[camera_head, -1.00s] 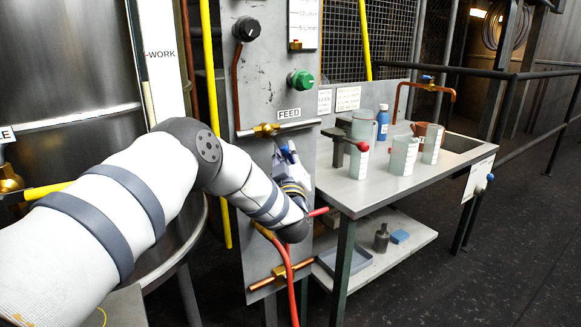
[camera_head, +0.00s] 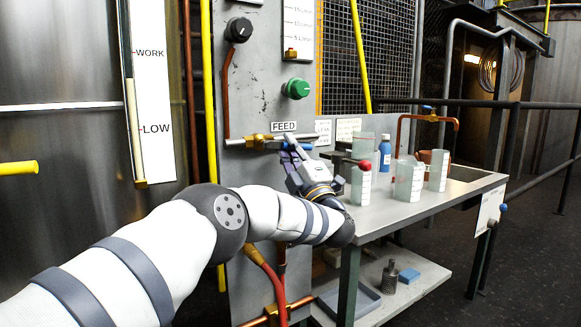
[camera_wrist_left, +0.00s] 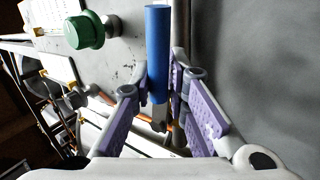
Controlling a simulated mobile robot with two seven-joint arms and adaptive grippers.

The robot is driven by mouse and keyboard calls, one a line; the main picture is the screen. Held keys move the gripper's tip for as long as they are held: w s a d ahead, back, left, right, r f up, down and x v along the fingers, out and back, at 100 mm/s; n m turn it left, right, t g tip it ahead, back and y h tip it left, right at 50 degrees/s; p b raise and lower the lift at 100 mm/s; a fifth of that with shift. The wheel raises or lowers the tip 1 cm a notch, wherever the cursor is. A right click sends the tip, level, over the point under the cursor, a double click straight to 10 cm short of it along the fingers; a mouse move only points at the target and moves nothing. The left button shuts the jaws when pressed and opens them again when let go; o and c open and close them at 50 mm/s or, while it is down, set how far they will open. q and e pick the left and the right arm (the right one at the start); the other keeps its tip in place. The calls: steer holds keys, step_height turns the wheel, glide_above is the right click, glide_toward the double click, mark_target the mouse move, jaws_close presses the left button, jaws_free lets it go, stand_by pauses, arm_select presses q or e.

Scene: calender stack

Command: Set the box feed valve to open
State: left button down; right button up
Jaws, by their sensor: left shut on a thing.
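The feed valve, a brass body (camera_head: 257,140), sits on the grey panel just below the FEED label (camera_head: 284,127). A bright metal pipe or bar runs level across it. In the left wrist view a blue handle (camera_wrist_left: 159,45) with a metal stem (camera_wrist_left: 159,116) stands between the purple-padded fingers of my left gripper (camera_wrist_left: 157,90). The left gripper (camera_head: 290,152) is at the right of the valve body in the head view, shut on the blue handle. Its fingers hide much of the handle there, so I cannot tell the lever's exact angle. My right gripper is not in view.
A green knob (camera_head: 297,88) and a black knob (camera_head: 239,29) are on the panel above the valve. It also carries a red hose (camera_head: 270,278). A bench (camera_head: 432,196) with several beakers and a blue bottle (camera_head: 384,153) stands close on the right.

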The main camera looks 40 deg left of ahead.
arm_select(q)
steer(key=shift+w+d+r+n+g+y+b, duration=0.1)
steer(key=shift+r+n+g+y+b, duration=0.15)
steer(key=shift+n+g+b, duration=0.35)
steer(key=shift+r+n+g+y+b, duration=0.25)
steer(key=shift+n+g+b, duration=0.15)
steer(key=shift+n, duration=0.3)
steer(key=shift+r+n, duration=0.25)
steer(key=shift+n, duration=0.05)
steer(key=c, duration=1.6)
jaws_free()
steer(key=shift+f, duration=0.15)
steer(key=shift+d+f, duration=0.15)
steer(key=shift+f, duration=0.05)
steer(key=v, duration=1.1)
steer(key=shift+d+f, duration=0.1)
steer(key=shift+d, duration=0.15)
